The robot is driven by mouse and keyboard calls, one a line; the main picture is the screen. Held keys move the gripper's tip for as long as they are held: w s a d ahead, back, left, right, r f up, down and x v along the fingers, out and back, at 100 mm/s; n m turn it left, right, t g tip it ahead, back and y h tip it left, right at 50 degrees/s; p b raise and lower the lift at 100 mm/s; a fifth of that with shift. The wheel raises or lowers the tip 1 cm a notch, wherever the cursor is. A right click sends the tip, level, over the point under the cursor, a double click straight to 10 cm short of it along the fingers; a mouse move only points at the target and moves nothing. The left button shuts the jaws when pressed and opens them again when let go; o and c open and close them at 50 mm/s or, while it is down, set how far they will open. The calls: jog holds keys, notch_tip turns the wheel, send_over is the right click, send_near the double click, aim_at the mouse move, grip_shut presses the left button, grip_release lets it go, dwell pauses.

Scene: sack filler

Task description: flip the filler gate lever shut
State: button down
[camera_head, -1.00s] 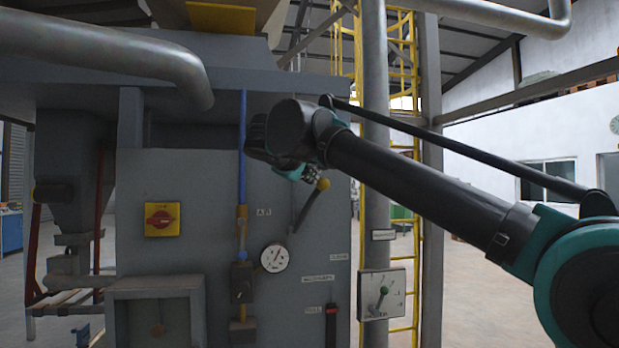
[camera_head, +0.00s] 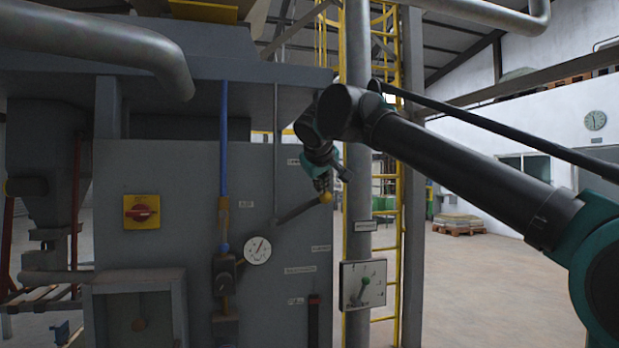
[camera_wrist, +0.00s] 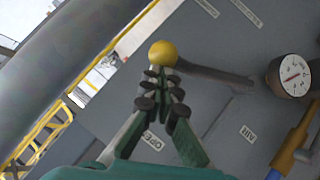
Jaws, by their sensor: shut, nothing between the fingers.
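The filler gate lever is a dark grey bar (camera_head: 298,211) on the grey machine panel. It slants up to the right and ends in a yellow ball knob (camera_head: 326,197). The knob also shows in the wrist view (camera_wrist: 163,53), with the bar (camera_wrist: 212,72) running right from it. My gripper (camera_head: 323,187) is at the knob, just above it in the head view. In the wrist view my gripper's fingertips (camera_wrist: 158,78) are together and empty, right at the knob's edge. I cannot tell whether they touch it.
A round gauge (camera_head: 257,250), a blue pipe (camera_head: 224,140) and a yellow switch plate with a red knob (camera_head: 141,211) are left of the lever. A grey post (camera_head: 358,150), a dial box (camera_head: 363,285) and a yellow ladder (camera_head: 385,190) stand right of it.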

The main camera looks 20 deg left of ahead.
jog(key=w+d+f+m+g+y, duration=0.2)
jog(key=d+f+m+g+y, duration=0.1)
jog(key=f, duration=0.9)
jog(key=shift+d+f+m+y, duration=0.3)
jog(key=shift+d+f+y, duration=0.05)
jog(key=shift+f+y, duration=0.05)
jog(key=shift+f, duration=0.1)
jog(key=shift+w, duration=0.1)
jog(key=s+d+r, duration=0.6)
jog(key=d+r, duration=0.1)
jog(key=r, duration=0.3)
dwell(0.4)
